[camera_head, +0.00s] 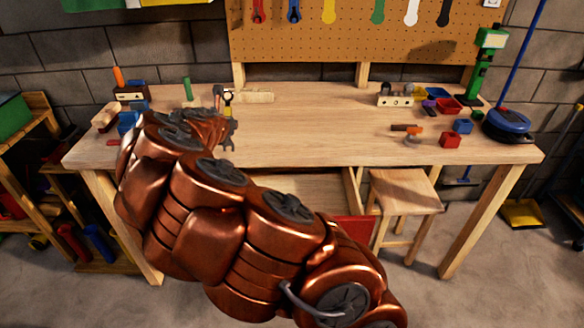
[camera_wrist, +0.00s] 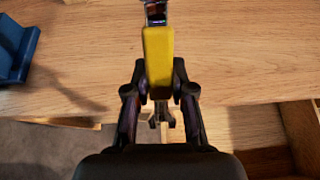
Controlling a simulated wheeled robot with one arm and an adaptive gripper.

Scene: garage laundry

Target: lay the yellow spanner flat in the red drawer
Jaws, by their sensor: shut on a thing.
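My gripper (camera_wrist: 160,90) is shut on the yellow spanner (camera_wrist: 158,62), with the yellow handle between its fingers and a metallic end pointing up in the wrist view. In the head view the gripper (camera_head: 228,128) is over the left part of the workbench, near its front, and a bit of the yellow spanner (camera_head: 228,97) shows there. The red drawer (camera_head: 355,229) is under the bench top, its red front partly hidden by my arm. It appears pulled out, with wooden inside visible. A wooden edge (camera_wrist: 302,125) shows at lower right in the wrist view.
The workbench (camera_head: 310,125) is clear in the middle. A wooden stool (camera_head: 402,190) stands right of the drawer. A pegboard (camera_head: 360,45) hangs behind.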

